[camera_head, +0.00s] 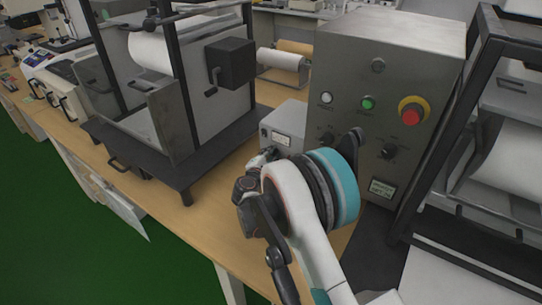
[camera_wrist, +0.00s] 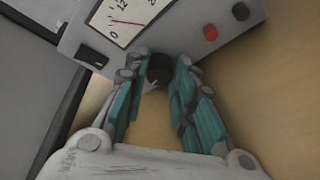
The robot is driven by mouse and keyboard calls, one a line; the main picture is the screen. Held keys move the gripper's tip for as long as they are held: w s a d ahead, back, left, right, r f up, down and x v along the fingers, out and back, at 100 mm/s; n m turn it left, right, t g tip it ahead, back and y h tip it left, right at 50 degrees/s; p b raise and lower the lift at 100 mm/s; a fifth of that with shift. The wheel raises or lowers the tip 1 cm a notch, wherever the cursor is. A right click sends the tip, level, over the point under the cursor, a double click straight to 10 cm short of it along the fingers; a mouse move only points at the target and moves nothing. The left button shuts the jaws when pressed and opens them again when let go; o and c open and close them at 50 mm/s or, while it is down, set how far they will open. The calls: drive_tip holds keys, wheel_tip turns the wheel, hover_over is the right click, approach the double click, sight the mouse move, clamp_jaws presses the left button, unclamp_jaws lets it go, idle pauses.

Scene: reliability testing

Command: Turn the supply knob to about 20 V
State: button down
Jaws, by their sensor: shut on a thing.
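The supply is a small grey box (camera_head: 283,133) on the wooden bench in the head view, partly covered by my arm. Its front shows close up in the wrist view, with a white meter (camera_wrist: 132,16). The thin red needle lies between the 0 and 12 marks. The dark round knob (camera_wrist: 159,70) is below the meter. My gripper (camera_wrist: 160,64) has its teal-padded fingers on either side of the knob, closed on it. The fingers partly hide the knob, and any pointer mark on it is hard to read. In the head view my arm hides the fingertips.
A dark switch (camera_wrist: 94,57), a red terminal (camera_wrist: 210,33) and a black terminal (camera_wrist: 241,12) are on the supply's front. A tall grey control cabinet (camera_head: 385,50) with a red stop button (camera_head: 411,111) stands close right. A cranked roller machine (camera_head: 190,100) stands left.

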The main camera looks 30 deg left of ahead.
drive_tip(key=shift+m, duration=0.3)
drive_tip(key=shift+d+f+m+t+y, duration=0.15)
drive_tip(key=shift+m+t+y, duration=0.2)
drive_tip(key=shift+m, duration=0.7)
drive_tip(key=shift+a+f+m+t+y, duration=0.1)
drive_tip(key=shift+m+t+y, duration=0.25)
drive_tip(key=shift+m, duration=0.7)
drive_tip(key=c, duration=1.6)
unclamp_jaws()
drive_tip(key=v, duration=1.2)
drive_tip(key=shift+d+f, duration=0.1)
